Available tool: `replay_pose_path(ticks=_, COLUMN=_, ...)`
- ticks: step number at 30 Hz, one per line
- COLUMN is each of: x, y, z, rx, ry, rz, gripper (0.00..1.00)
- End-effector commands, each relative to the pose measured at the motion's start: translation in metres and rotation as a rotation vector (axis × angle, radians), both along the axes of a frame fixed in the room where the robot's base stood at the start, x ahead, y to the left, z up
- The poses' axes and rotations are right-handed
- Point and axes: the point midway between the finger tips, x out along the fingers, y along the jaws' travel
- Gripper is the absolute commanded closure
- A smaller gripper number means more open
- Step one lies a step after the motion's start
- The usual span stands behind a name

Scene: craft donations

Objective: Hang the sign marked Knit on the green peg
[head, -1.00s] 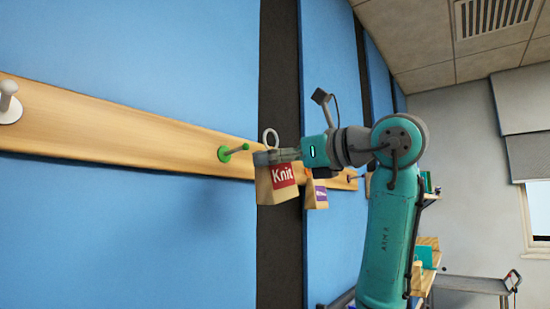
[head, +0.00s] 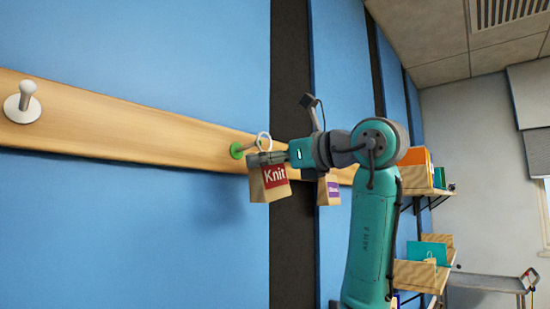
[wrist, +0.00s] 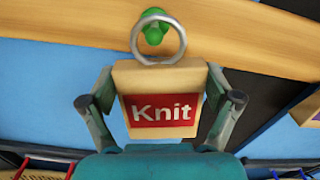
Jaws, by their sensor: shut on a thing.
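The sign marked Knit (head: 271,187) is a wooden tag with a red label and a pale ring (head: 263,134) on top. My gripper (head: 268,158) is shut on the sign, with one finger at each side of it in the wrist view (wrist: 160,82). The sign hangs upright in front of the rail. The green peg (head: 238,150) sticks out of the rail, just left of the ring in the head view. In the wrist view the green peg (wrist: 153,32) shows within the ring's upper part (wrist: 184,42). I cannot tell whether the ring is around the peg.
The wooden rail (head: 130,132) runs along the blue wall panels. A white peg (head: 26,92) is at its left. Another sign with a purple label (head: 329,192) hangs right of the Knit sign. Shelves with boxes (head: 420,275) and a cart (head: 490,283) stand at the right.

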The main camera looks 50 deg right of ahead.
Motion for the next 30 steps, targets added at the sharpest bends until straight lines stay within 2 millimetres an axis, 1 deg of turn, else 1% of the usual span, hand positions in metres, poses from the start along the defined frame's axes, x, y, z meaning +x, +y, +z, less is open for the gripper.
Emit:
replay_pose_path(ticks=22, x=0.039, y=0.002, z=-0.003, rx=0.001, ry=0.0, rz=0.001, gripper=0.52)
replay_pose_path(ticks=30, x=0.048, y=0.002, z=-0.009, rx=0.0, ry=-0.001, rz=0.0, gripper=0.52)
